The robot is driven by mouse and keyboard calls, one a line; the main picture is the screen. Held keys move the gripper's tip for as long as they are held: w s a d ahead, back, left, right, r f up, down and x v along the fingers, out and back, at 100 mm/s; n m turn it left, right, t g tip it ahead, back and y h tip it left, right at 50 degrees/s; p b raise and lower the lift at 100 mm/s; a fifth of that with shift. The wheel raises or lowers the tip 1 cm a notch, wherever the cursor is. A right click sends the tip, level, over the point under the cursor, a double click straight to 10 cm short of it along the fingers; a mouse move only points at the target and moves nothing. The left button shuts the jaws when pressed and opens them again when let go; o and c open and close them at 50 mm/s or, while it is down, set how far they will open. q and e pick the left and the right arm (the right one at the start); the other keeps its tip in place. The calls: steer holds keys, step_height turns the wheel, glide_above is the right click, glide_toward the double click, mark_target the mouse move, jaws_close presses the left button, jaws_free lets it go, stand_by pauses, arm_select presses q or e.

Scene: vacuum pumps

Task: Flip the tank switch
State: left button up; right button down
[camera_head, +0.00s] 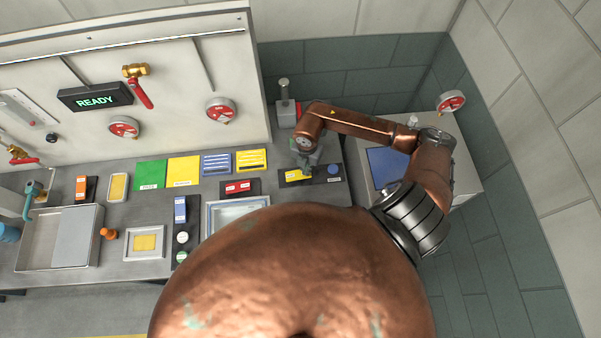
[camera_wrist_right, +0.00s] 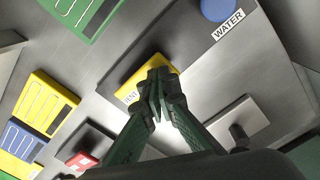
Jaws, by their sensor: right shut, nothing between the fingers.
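My right gripper (camera_head: 306,166) reaches down over the right part of the bench, and its dark green fingers show shut and empty in the right wrist view (camera_wrist_right: 158,82). A yellow labelled switch (camera_head: 295,176) lies right by the fingertips; in the right wrist view the yellow piece (camera_wrist_right: 132,84) is partly hidden behind them. I cannot tell whether the fingers touch it. Its label is partly covered and I cannot read "tank" on any switch. Other switches are a red one (camera_head: 238,187), a blue one (camera_head: 180,209) and an orange one (camera_head: 82,188). My left gripper is not in view.
A round blue button (camera_wrist_right: 216,8) with a WATER label sits on the same plate as the yellow switch. A green READY display (camera_head: 95,98) and red gauges hang on the panel. A metal tray (camera_head: 37,241) stands at the left. My own copper body hides the front centre.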

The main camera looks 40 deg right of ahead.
steer(key=shift+f+b, duration=0.45)
steer(key=shift+f, duration=0.2)
steer(key=shift+r, duration=0.15)
steer(key=shift+r+p, duration=2.45)
steer(key=shift+r, duration=1)
steer(key=shift+f, duration=0.1)
